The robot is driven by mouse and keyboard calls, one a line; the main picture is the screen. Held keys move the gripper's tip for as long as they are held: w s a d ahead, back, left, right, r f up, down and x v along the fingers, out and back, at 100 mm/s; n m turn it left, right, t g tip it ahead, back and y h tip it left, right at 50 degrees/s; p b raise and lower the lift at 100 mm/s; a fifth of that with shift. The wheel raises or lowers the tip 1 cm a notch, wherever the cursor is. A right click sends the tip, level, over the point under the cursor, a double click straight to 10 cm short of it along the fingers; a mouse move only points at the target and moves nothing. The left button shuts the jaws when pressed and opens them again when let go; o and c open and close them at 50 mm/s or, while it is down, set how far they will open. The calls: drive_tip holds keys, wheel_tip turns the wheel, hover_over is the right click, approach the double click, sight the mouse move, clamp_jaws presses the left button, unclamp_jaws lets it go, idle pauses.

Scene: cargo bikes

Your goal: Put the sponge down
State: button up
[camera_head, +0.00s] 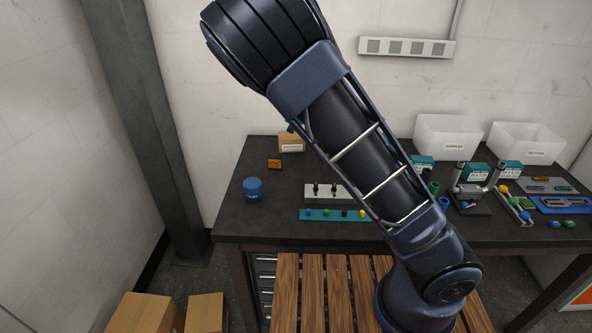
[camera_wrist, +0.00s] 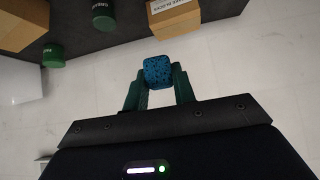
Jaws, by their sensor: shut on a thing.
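The sponge (camera_wrist: 157,71) is a small blue block with a speckled, pitted face, seen in the wrist view. My gripper (camera_wrist: 158,80) is shut on it, with one dark green finger on each side. The sponge is held clear of the dark surface (camera_wrist: 130,35) at the top of that view, over a pale tiled area. In the head view my arm crosses the middle and runs out of the top of the frame. My gripper and the sponge are not seen there.
In the wrist view, a cardboard box (camera_wrist: 178,20) and two green cylinders (camera_wrist: 103,17) (camera_wrist: 53,56) lie beyond the sponge. In the head view, the dark workbench (camera_head: 262,222) holds a blue can (camera_head: 252,189), an orange block (camera_head: 274,164) and white bins (camera_head: 447,138). Its front left is clear.

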drive_tip(key=shift+s+a+f, duration=0.1)
drive_tip(key=shift+s+a, duration=0.3)
drive_tip(key=shift+a, duration=0.2)
drive_tip(key=shift+f, duration=9.9)
drive_tip(key=shift+f, duration=0.15)
drive_tip(key=o, duration=1)
drive_tip(key=shift+r, duration=0.2)
drive_tip(key=shift+v, duration=5.95)
